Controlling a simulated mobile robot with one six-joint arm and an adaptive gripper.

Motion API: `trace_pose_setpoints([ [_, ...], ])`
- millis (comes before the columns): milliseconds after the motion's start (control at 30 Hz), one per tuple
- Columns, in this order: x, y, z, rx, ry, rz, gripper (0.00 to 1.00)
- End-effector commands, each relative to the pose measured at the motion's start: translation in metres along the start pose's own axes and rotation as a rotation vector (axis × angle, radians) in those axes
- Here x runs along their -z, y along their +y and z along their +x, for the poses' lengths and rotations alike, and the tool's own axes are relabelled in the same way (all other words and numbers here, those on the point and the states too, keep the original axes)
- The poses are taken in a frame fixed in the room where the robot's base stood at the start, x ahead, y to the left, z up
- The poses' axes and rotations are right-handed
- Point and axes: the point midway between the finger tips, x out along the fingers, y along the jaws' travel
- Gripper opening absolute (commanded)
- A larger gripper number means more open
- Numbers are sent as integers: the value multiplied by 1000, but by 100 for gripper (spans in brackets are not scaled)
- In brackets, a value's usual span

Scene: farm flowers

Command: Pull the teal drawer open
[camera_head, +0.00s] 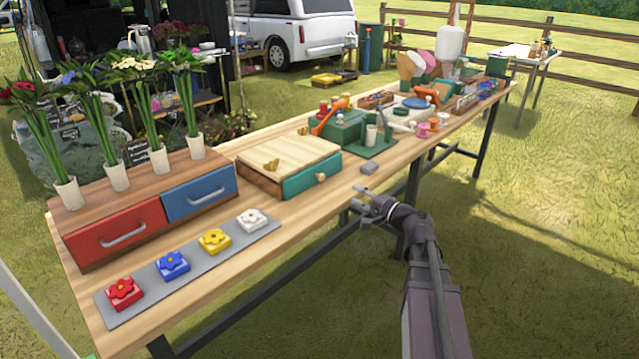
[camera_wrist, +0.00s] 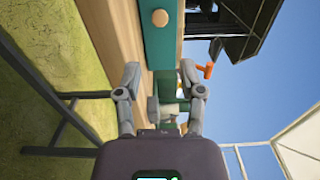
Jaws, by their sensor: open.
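The teal drawer (camera_head: 311,178) is the front of a low wooden box (camera_head: 288,154) on the long table. It looks shut, with a round pale wooden knob (camera_head: 321,177) on its face. In the wrist view the teal front (camera_wrist: 162,45) and its knob (camera_wrist: 160,18) show at the top, turned on their side. My gripper (camera_head: 360,202) is at the table's front edge, to the right of and in front of the drawer, apart from the knob. In the wrist view the two fingers of my gripper (camera_wrist: 162,82) are spread with nothing between them.
A red drawer (camera_head: 117,236) and a blue drawer (camera_head: 200,194) stand to the left under vases of flowers. A grey strip (camera_head: 190,266) with flower blocks lies in front. A small grey block (camera_head: 369,168) lies right of the teal drawer. Tools crowd the table's far end.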

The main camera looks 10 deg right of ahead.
Motion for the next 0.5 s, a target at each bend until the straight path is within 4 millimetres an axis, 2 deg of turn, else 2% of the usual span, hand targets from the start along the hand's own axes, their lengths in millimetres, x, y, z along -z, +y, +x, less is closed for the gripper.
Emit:
trace_pose_setpoints([
  [300, 0, 0, 1, -1, -1, -1, 51],
  [500, 1, 0, 10, -2, -1, -2, 51],
])
